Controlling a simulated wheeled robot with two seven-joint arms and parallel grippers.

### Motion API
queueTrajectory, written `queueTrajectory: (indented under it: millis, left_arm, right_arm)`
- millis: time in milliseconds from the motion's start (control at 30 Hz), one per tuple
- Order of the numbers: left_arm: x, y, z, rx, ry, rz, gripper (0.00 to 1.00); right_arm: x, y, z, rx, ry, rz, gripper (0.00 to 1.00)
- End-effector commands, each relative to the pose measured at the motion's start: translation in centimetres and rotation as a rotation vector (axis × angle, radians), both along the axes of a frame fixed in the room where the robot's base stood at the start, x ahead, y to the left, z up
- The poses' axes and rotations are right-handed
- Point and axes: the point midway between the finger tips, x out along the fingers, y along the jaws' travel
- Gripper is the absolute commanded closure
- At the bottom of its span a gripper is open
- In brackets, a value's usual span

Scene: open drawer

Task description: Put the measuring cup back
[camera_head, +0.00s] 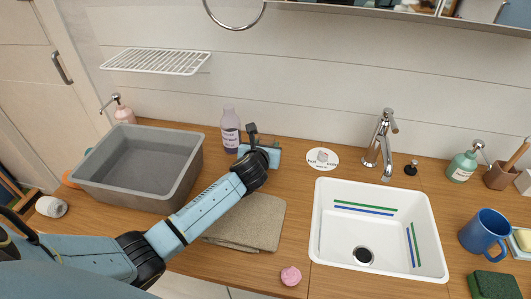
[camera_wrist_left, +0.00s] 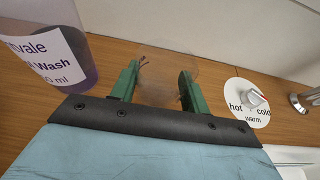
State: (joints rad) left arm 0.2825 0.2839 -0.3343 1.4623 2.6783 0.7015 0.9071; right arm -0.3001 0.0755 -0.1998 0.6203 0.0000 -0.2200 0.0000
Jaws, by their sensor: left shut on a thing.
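My left gripper (camera_wrist_left: 157,88) is shut on a clear, see-through round thing (camera_wrist_left: 166,66), which appears to be the measuring cup. Its outline is faint, and the wood counter shows through it. In the head view my left gripper (camera_head: 260,155) is near the back of the counter, just right of a purple wash bottle (camera_head: 230,128). The cup cannot be made out in that view. I cannot tell whether the cup touches the counter. My right gripper is not in view.
A grey basin (camera_head: 187,183) stands at left, below a white wire shelf (camera_head: 155,61). A folded brown cloth (camera_head: 250,222) and pink item (camera_head: 291,276) lie in front. A round dial plate (camera_head: 322,152), white sink (camera_head: 425,210), faucet (camera_head: 380,140) and blue mug (camera_head: 482,232) are at right.

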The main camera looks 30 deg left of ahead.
Motion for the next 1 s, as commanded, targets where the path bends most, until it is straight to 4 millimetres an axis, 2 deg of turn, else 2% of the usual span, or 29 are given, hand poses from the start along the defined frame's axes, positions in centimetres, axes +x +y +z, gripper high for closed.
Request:
queueTrajectory:
  millis: [33,133,500,533,700,1000]
  left_arm:
    - [0.0,0.0,-1.2,0.001,0.003,0.001,0.76]
    - [0.0,0.0,-2.2,0.000,0.002,0.001,0.76]
    - [0.0,-0.1,-2.5,-0.002,0.001,-0.001,0.76]
    - [0.0,-0.1,-2.5,-0.001,0.000,-0.001,0.53]
    - [0.0,0.0,-2.4,-0.001,0.000,-0.001,0.32]
    - [0.0,0.0,-2.2,0.000,-0.001,0.000,0.32]
  right_arm:
    - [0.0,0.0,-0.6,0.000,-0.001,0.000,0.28]
    - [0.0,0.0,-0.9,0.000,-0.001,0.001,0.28]
    - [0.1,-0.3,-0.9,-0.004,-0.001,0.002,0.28]
    - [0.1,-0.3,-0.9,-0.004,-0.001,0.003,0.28]
    - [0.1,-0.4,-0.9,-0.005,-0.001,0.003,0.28]
    - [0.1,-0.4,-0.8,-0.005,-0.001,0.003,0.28]
